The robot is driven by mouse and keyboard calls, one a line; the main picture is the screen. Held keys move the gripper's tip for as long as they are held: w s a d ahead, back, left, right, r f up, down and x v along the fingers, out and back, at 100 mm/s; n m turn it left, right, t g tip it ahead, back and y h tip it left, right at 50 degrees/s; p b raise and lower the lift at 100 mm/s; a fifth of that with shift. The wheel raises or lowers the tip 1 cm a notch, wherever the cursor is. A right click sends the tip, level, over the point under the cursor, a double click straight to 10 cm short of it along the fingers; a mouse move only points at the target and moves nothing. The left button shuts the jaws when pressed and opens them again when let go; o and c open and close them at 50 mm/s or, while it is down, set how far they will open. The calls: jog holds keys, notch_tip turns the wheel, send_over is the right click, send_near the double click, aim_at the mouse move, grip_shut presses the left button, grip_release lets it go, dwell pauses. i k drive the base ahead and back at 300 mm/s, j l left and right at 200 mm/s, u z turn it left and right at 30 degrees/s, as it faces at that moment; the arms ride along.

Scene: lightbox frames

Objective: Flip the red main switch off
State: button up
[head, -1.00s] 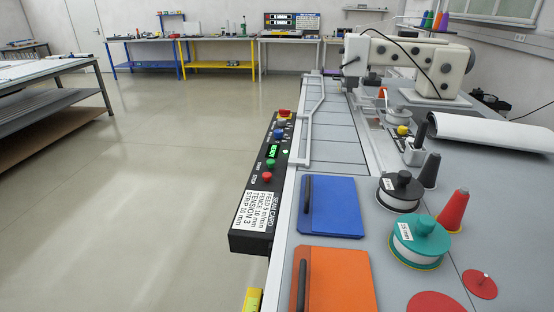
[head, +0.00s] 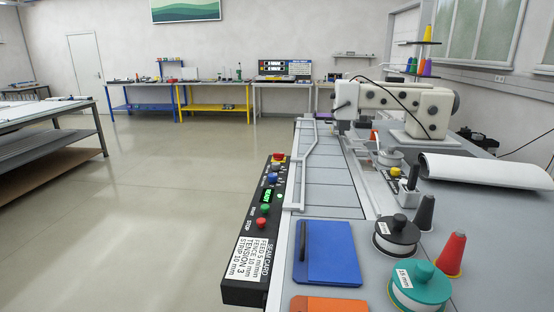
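The black control panel (head: 246,262) runs along the left edge of the sewing table. At its far end sits a red knob on a yellow base (head: 278,157). It looks like the red main switch, but it is too small to tell its position. My gripper is not in view.
The sewing machine (head: 405,108) stands at the table's far end. A blue folder (head: 327,255), an orange folder (head: 328,305), a teal spool (head: 418,288) and a red cone (head: 451,255) lie right of the panel. The floor (head: 165,220) left of the panel is clear.

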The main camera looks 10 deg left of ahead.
aim_at(278, 156)
jog(key=k+j, duration=0.15)
jog(key=j, duration=0.25)
jog(key=k+j+z, duration=0.1)
jog(key=j, duration=0.3)
jog(key=k+j+z, duration=0.1)
jog(key=j, duration=0.3)
jog(key=k+j, duration=0.25)
jog(key=i+j+z, duration=0.2)
jog(key=j+z, duration=0.2)
jog(key=j, duration=1.05)
jog(key=j+z, duration=0.35)
jog(key=j, duration=1.05)
jog(key=i+j+z, duration=0.1)
jog(key=j, duration=0.25)
jog(key=i+j+z, duration=0.1)
jog(key=i+j, duration=0.15)
jog(key=i+j+z, duration=0.1)
jog(key=j, duration=0.3)
jog(key=i+j+z, duration=0.1)
jog(key=j, duration=0.3)
jog(key=i+j+z, duration=0.1)
jog(key=j, duration=0.25)
jog(key=i+j+z, duration=0.1)
jog(key=j, duration=0.3)
jog(key=i+j+z, duration=0.1)
jog(key=j, duration=0.3)
jog(key=i+j+z, duration=0.1)
jog(key=i+j, duration=0.6)
jog(key=i, duration=0.05)
